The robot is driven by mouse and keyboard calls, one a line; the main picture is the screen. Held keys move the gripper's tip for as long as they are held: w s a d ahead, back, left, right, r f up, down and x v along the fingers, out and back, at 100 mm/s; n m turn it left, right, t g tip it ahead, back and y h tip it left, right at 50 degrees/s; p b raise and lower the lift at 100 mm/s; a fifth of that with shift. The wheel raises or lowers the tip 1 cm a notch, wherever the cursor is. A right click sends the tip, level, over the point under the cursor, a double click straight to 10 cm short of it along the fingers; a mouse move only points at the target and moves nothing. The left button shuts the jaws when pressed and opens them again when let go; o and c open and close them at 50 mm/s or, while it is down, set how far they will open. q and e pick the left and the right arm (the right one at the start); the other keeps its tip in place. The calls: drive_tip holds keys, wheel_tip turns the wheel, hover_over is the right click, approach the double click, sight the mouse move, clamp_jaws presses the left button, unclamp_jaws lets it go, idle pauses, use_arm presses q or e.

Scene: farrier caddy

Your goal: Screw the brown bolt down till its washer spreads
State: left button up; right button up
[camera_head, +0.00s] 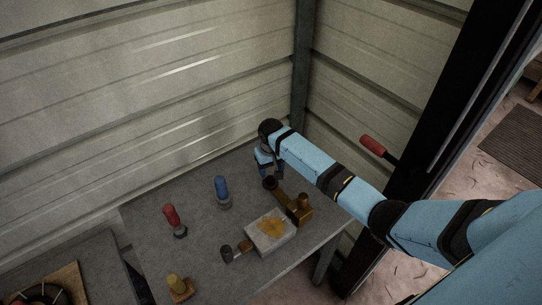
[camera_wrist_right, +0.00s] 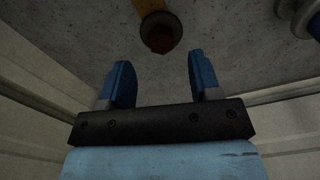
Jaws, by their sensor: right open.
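The brown bolt (camera_wrist_right: 160,40) shows as a faceted brown head in a dark round collar, at the end of a yellow-brown bar (camera_wrist_right: 150,7). In the head view the dark round end (camera_head: 269,182) of that brown bar lies just below my right gripper (camera_head: 271,173). In the right wrist view my right gripper (camera_wrist_right: 158,60) is open, with its two blue fingers apart. Nothing is between the fingers, and the bolt head is just beyond their tips. I cannot make out the washer's shape. My left gripper is not in view.
On the grey table (camera_head: 150,235) stand a blue-handled tool (camera_head: 222,187), a red-handled tool (camera_head: 171,217) and a yellow-topped piece (camera_head: 177,286). A pale block (camera_head: 262,243) with an orange patch lies near the brown block (camera_head: 300,213). Corrugated walls close off the back.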

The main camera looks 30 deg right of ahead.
sight(271, 180)
wheel_tip(271, 180, up, 8)
drive_tip(key=shift+b, duration=0.35)
drive_tip(key=shift+f, duration=0.1)
idle(0.3)
idle(0.6)
